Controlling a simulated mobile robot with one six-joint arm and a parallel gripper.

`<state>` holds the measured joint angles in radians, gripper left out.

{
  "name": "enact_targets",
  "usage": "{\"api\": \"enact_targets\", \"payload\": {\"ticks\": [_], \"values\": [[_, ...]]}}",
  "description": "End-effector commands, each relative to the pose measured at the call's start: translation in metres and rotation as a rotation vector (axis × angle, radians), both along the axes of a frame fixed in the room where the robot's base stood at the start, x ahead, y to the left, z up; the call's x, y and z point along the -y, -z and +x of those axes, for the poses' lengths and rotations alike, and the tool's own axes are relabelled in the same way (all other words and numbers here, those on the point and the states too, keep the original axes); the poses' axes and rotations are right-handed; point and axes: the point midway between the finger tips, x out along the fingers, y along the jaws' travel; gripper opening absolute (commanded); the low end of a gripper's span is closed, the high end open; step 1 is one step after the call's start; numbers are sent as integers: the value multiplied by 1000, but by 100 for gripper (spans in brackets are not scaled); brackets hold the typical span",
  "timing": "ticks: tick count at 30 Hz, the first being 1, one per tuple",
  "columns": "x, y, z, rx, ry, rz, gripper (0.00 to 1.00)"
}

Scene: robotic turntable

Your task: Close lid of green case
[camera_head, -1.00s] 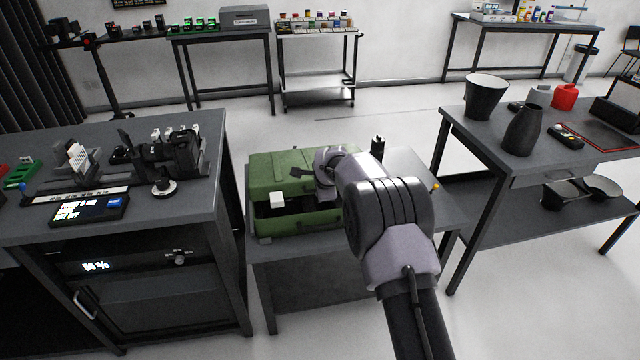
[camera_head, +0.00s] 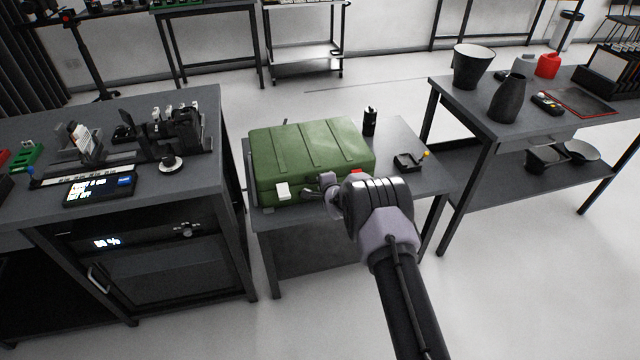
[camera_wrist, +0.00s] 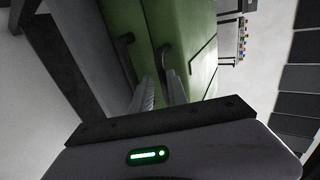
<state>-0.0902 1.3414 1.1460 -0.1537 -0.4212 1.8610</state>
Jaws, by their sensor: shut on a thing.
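The green case (camera_head: 310,145) rests on a low dark table, and its ribbed lid (camera_head: 325,138) lies down level over the body. A white block-like piece (camera_head: 283,191) shows at its front left. My gripper (camera_head: 318,190) is at the front face of the case, partly hidden by my wrist. In the wrist view, the two grey fingers (camera_wrist: 162,92) are close together around a dark handle (camera_wrist: 164,56) on the case front. A second dark handle (camera_wrist: 124,48) is beside it. A thin dark seam runs between lid and body; whether it is fully latched cannot be told.
A black cylinder (camera_head: 370,121) and a small black tray (camera_head: 409,162) stand on the low table (camera_head: 395,135), right of the case. A workbench (camera_head: 190,170) with devices is at left. A table with dark vases (camera_head: 508,102) is at right.

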Motion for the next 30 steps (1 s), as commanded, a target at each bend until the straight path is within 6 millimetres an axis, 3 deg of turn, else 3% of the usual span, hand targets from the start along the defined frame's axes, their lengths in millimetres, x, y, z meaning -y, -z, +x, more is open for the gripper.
{"api": "enact_targets", "payload": {"ticks": [1, 5, 6, 8, 17, 23, 30], "values": [[-1, 22, -12, -41, 0, -3, 0], [-2, 22, -12, -41, -1, -4, 0], [-2, 22, -12, -41, -2, -4, 22], [-2, 22, -12, -41, -2, -4, 32], [-1, 19, -12, -39, -1, -4, 32], [4, -3, -34, -38, 0, -4, 32], [17, -50, -96, -30, -2, -4, 32]]}}
